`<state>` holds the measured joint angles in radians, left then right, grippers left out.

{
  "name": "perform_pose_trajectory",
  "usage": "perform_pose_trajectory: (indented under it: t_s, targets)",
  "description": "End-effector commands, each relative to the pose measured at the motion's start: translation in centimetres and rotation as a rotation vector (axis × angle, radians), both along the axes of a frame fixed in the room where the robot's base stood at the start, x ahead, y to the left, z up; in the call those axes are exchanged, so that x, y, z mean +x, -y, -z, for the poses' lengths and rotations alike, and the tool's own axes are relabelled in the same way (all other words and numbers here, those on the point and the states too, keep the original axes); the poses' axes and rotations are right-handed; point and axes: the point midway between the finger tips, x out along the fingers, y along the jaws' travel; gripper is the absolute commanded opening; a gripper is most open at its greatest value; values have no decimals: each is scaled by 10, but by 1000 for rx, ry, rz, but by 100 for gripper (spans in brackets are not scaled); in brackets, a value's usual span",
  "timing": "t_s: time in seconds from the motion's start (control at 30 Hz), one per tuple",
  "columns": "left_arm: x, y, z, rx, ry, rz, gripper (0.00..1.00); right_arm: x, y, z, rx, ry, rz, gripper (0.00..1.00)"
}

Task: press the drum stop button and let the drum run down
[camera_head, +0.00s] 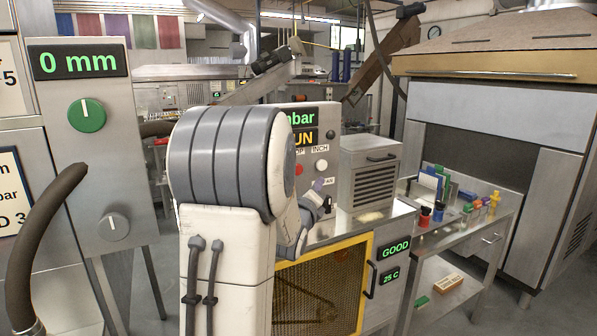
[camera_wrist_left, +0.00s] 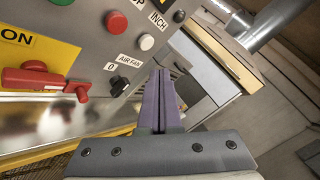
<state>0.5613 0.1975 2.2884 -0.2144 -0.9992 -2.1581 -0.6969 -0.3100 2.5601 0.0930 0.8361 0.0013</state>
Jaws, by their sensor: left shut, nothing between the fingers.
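The control panel (camera_head: 315,130) stands beyond my left arm, which hides its left part. Its red button (camera_head: 298,170) has a partly hidden label ending in "OP". In the left wrist view the red button (camera_wrist_left: 117,22) is at the upper left, beside a white button (camera_wrist_left: 147,42) marked INCH. My left gripper (camera_head: 319,184) is small and partly hidden behind the arm, in front of the panel's lower part. In the left wrist view its purple fingers (camera_wrist_left: 163,72) are together and empty, below and right of the red button. A display partly reads "UN". I cannot make out the drum.
An AIR FAN knob (camera_wrist_left: 117,88) and a red lever (camera_wrist_left: 45,80) sit low on the panel near the fingers. A yellow-framed mesh guard (camera_head: 365,270) is below. A grey louvred box (camera_head: 370,165) stands right of the panel, and a side table (camera_head: 475,232) holds small items.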

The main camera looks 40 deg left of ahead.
Motion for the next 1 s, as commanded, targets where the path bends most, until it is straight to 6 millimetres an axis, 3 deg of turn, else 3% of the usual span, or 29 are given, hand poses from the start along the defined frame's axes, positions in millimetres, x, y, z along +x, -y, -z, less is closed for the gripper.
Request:
perform_pose_trajectory:
  t_s: [0.17,0.53,0.73,1.0]
  targets:
    - [4,-11,-2,-1,-1,-3,0,0,0,-8,0,0,0,50]
    - [23,-58,-2,-3,-3,-2,0,0,0,-36,0,0,2,50]
    - [31,-75,1,-2,0,-1,0,0,0,-26,0,0,2,50]
    - [33,-81,0,-1,-1,0,0,0,0,-25,0,0,1,50]
